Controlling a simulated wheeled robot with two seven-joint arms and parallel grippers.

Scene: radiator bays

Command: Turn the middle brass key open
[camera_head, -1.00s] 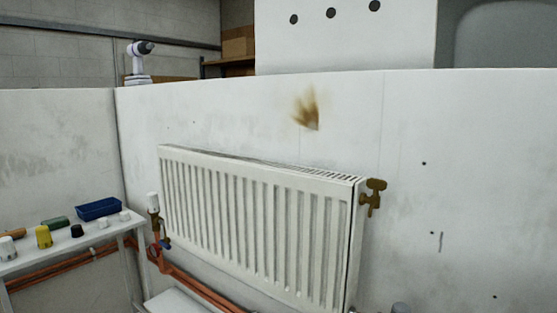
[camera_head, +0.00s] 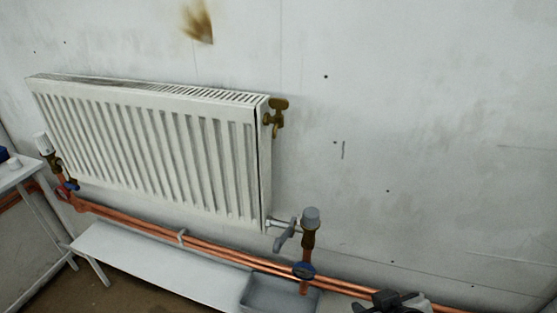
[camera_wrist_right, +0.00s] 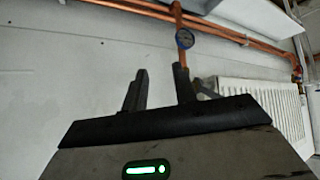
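A brass key (camera_head: 277,116) sits on a brass fitting at the upper right end of the white radiator (camera_head: 150,150). Only this one key shows in the head view, and it stands free of any gripper. My right gripper (camera_head: 385,302) shows at the bottom edge of the head view, well below and right of the key. In the right wrist view my right gripper (camera_wrist_right: 160,85) has its two dark fingers apart with nothing between them. The key cannot be made out in the wrist view. My left gripper is out of view.
A grey-capped valve (camera_head: 310,220) with a grey lever stands below the key. Copper pipes (camera_head: 220,250) run along the wall's foot. A grey tray (camera_head: 275,292) and a low white bench (camera_head: 150,262) lie beneath. The wall right of the radiator is open.

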